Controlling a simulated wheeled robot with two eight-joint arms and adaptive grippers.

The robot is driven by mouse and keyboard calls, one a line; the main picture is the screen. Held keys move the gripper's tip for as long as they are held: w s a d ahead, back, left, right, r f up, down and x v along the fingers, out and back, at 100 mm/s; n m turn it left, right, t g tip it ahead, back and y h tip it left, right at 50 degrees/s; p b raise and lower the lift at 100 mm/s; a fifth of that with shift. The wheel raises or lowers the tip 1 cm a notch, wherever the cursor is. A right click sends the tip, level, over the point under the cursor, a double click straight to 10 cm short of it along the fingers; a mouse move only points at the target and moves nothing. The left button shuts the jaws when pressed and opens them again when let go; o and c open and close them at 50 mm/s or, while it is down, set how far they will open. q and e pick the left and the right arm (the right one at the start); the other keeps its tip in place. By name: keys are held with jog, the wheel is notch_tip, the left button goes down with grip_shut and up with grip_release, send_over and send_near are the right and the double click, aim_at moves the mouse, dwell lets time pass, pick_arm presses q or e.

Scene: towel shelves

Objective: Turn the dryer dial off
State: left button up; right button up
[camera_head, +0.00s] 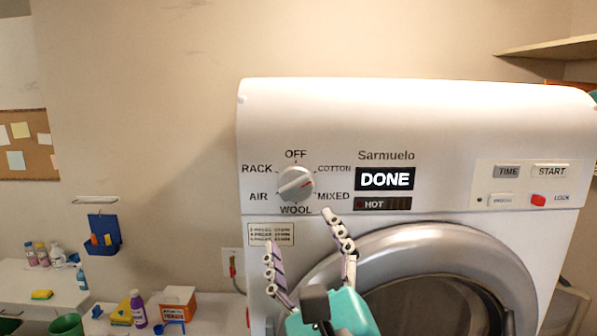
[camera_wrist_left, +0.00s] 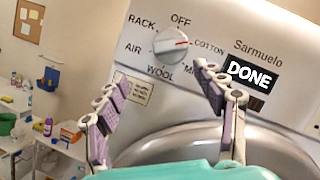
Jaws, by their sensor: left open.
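The dryer (camera_head: 400,115) is white, with a round white dial (camera_head: 296,184) on its panel. Labels OFF, COTTON, MIXED, WOOL, AIR and RACK ring the dial. Its red mark lies on the right side, between COTTON and MIXED. The display (camera_head: 385,179) reads DONE. My left gripper (camera_head: 298,228) is open and empty, with its fingers spread below the dial and pointing up toward it. In the left wrist view the dial (camera_wrist_left: 170,43) lies beyond and above the open fingertips (camera_wrist_left: 160,73), apart from them. My right gripper is not in view.
The round dryer door (camera_head: 430,240) is just below the panel, close to my left gripper. TIME and START buttons (camera_head: 550,171) are at the right. A table at the lower left holds bottles, sponges and an orange box (camera_head: 178,301). A wooden shelf (camera_head: 555,47) is at upper right.

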aim_at(297, 191)
pick_arm(q)
jog(key=shift+t, duration=0.3)
jog(key=x, duration=0.2)
jog(key=r+p+x, duration=0.1)
jog(key=x, duration=0.2)
jog(key=d+x, duration=0.1)
jog(key=x, duration=0.1)
jog(key=shift+w+a+r, duration=0.15)
jog(key=shift+w+r, duration=0.05)
jog(key=shift+r, duration=0.25)
jog(key=shift+s, duration=0.1)
jog(key=c, duration=1.1)
